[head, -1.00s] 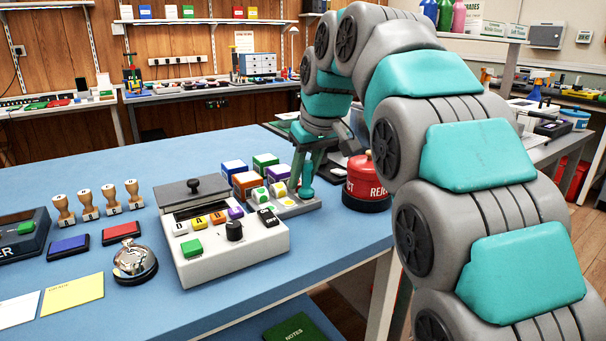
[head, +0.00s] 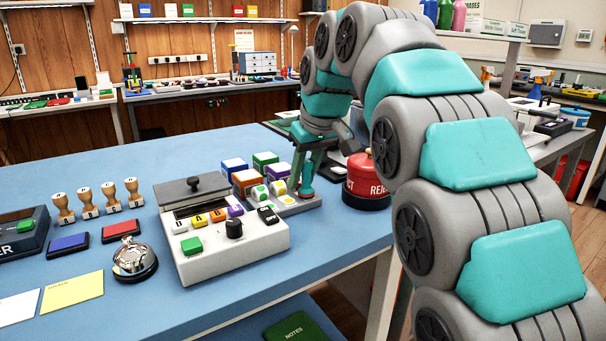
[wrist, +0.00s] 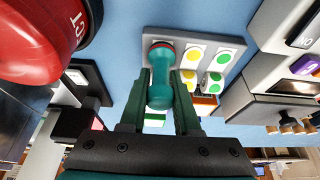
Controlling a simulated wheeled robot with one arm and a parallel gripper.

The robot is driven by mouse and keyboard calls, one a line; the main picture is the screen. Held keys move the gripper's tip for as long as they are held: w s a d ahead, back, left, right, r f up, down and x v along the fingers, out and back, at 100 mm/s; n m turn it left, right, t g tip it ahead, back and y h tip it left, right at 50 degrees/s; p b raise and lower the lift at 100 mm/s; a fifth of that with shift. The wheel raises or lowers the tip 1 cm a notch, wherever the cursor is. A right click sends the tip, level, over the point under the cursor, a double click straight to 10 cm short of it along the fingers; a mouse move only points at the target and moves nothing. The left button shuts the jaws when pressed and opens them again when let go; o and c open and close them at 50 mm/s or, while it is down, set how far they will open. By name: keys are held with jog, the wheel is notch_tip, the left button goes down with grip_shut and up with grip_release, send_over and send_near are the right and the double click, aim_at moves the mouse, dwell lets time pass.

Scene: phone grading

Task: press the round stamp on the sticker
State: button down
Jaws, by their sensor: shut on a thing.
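The round stamp (wrist: 160,92) is teal, with a knobbed handle and a wider round end. My gripper (wrist: 160,100) is shut on its handle, one finger on each side. The stamp's round end is over the left side of a grey sticker plate (wrist: 232,43), with a red edge showing around it. Whether it touches the plate is not clear. White stickers with yellow dots (wrist: 193,53) and green dots (wrist: 225,58) lie beside it. In the head view, my gripper (head: 307,180) is over the right part of the plate (head: 291,210), and the stamp shows only small there.
A red reject canister (head: 368,180) stands close right of the plate. Coloured boxes (head: 247,180) stand behind the plate. A white button device (head: 232,245) is at its left. A bell (head: 134,260), ink pads (head: 68,244) and wooden stamps (head: 88,202) are farther left.

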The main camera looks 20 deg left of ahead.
jog(key=shift+r+p, duration=1.65)
jog(key=shift+r, duration=1.8)
